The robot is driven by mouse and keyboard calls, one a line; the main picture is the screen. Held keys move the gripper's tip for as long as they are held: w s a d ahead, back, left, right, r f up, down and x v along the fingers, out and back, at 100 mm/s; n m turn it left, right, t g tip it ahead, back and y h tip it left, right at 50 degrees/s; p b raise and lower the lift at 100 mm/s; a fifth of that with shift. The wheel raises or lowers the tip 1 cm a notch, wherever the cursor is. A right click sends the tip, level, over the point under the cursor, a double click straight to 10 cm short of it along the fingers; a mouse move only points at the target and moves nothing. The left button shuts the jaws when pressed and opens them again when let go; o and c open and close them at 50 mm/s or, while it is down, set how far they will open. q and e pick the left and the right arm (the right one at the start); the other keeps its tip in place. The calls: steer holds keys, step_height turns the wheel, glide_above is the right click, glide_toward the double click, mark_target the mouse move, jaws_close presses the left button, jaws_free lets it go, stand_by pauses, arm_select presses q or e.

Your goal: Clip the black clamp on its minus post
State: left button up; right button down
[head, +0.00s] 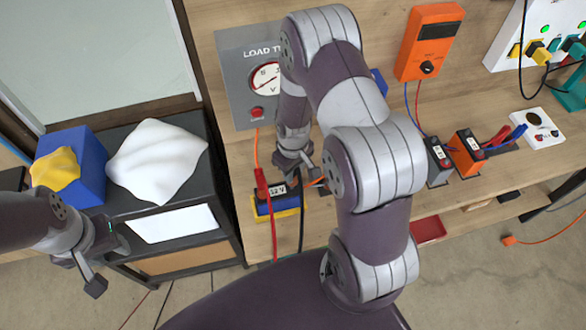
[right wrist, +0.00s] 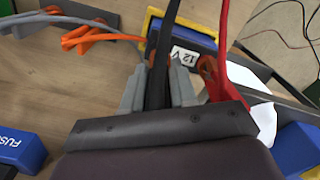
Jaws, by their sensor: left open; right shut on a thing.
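The 12 V battery (head: 290,209), blue with a yellow tray, sits on the bench edge; it also shows in the right wrist view (right wrist: 196,38). My right gripper (head: 301,180) is shut on the black clamp (right wrist: 158,86), its two grey fingers (right wrist: 158,95) on either side. The clamp's tip is at the battery's end beside the 12 V label; whether its jaws grip the minus post is hidden. The red clamp (right wrist: 214,80) is at the battery's other end, beside the black one, and stands at the battery's left in the head view (head: 262,186). My left gripper (head: 107,263) is open and empty, far left.
A grey load tester panel (head: 236,70) stands behind the battery. An orange meter (head: 430,40) and small grey and orange blocks (head: 466,152) are to the right. A dark cabinet (head: 190,250) with a white cloth (head: 158,160) and blue box (head: 88,160) stands left.

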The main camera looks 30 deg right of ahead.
steer(key=shift+f+b, duration=1.15)
steer(key=shift+f, duration=0.4)
steer(key=c, duration=0.8)
jaws_free()
steer(key=shift+w+r, duration=0.1)
steer(key=shift+r, duration=0.3)
step_height(320, 180, up, 11)
steer(key=b, duration=0.3)
steer(key=shift+f, duration=0.15)
steer(key=shift+r, duration=0.55)
